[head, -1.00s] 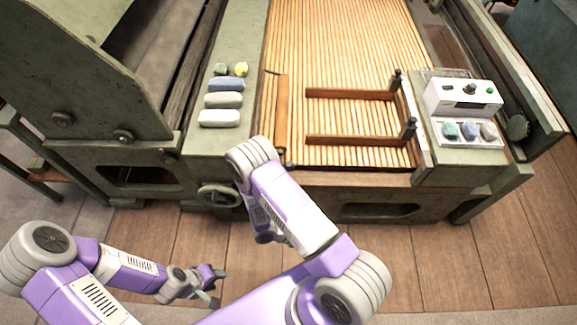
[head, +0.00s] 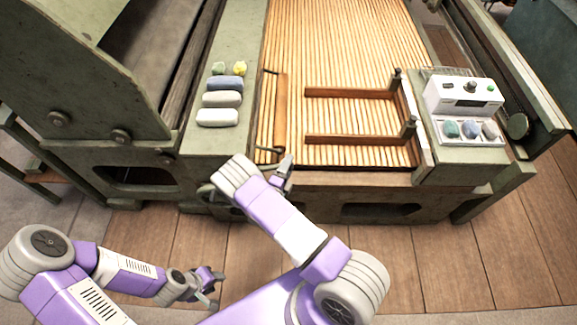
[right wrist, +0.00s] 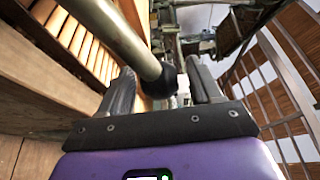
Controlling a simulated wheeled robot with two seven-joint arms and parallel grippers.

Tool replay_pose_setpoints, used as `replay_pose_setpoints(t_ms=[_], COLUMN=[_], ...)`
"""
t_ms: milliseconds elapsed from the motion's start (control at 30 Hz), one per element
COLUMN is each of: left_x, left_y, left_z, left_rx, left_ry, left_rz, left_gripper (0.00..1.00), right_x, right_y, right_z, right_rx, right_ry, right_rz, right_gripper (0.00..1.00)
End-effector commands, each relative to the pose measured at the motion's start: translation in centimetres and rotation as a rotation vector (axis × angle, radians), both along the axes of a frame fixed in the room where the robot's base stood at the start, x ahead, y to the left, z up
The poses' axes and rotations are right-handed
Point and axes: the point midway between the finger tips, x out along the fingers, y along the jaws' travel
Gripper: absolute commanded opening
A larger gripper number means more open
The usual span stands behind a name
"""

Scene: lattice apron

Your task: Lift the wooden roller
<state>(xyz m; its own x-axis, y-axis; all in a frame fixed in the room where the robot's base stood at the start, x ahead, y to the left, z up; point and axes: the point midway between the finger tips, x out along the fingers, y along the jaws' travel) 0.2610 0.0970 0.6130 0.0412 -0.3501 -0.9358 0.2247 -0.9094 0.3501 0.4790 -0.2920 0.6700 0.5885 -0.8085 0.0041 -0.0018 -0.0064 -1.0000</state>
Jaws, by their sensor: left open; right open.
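The wooden roller (head: 280,105) is a reddish-brown bar lying lengthwise near the left edge of the slatted lattice in the head view. My right gripper (head: 279,156) is open at its near end. My left gripper (head: 213,288) is open and empty, low over the floor at the lower left, away from the machine.
A wooden frame (head: 350,140) with two crossbars lies on the lattice (head: 335,40) to the roller's right. A white control box (head: 463,95) stands at the right. Several pale and blue rolls (head: 222,99) lie on the green ledge (head: 235,45) at the left.

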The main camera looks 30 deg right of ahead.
Motion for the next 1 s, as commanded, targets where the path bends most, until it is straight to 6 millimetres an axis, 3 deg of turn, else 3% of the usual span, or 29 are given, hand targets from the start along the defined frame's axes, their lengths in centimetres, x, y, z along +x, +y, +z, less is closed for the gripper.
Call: replay_pose_setpoints(t_ms=[333,767,1000], left_x=[-0.01,-0.01,0.00], left_y=[0.00,0.00,0.01], left_z=[-0.10,-0.10,-0.01], left_rx=[0.000,0.000,0.000], left_ry=[0.000,0.000,0.000], left_rz=[0.000,0.000,0.000], left_gripper=[0.43,0.43,0.43], right_x=[0.32,0.29,0.15], right_y=[-0.57,-0.55,-0.75], right_z=[0.01,0.01,0.16], right_rx=[0.001,0.001,-0.007], right_ry=[0.001,0.001,0.005], right_rz=[-0.002,-0.002,-0.007], right_gripper=[0.64,0.00,0.00])
